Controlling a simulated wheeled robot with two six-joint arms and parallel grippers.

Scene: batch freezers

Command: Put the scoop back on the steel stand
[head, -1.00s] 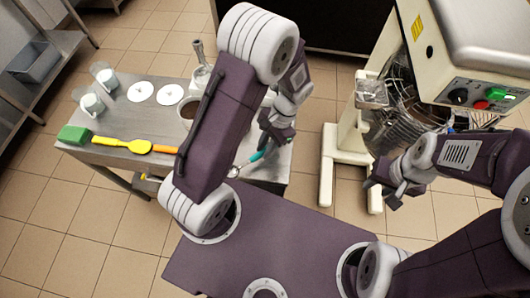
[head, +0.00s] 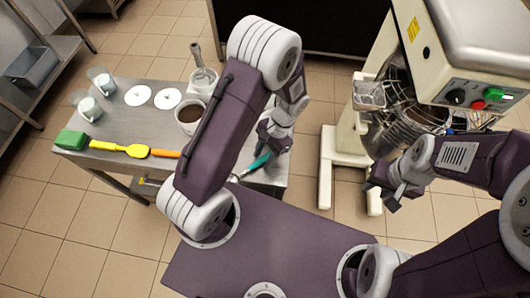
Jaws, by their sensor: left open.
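A scoop with a teal handle (head: 259,160) lies at the right end of the steel stand (head: 130,118), a table-like steel top at the left; its metal end points left and is partly hidden by my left arm. My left gripper (head: 275,138) is open, just above and right of the teal handle; I cannot tell whether it touches it. My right gripper (head: 388,192) hangs in front of the freezer, far from the scoop; its jaws are too unclear to read.
The stand also holds a bowl of brown contents (head: 189,116), a clear jug with a grey upright handle (head: 203,78), white discs (head: 138,95), cups (head: 88,108), a yellow spatula (head: 125,149) and a green brush (head: 71,140). The batch freezer (head: 470,60) stands at right.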

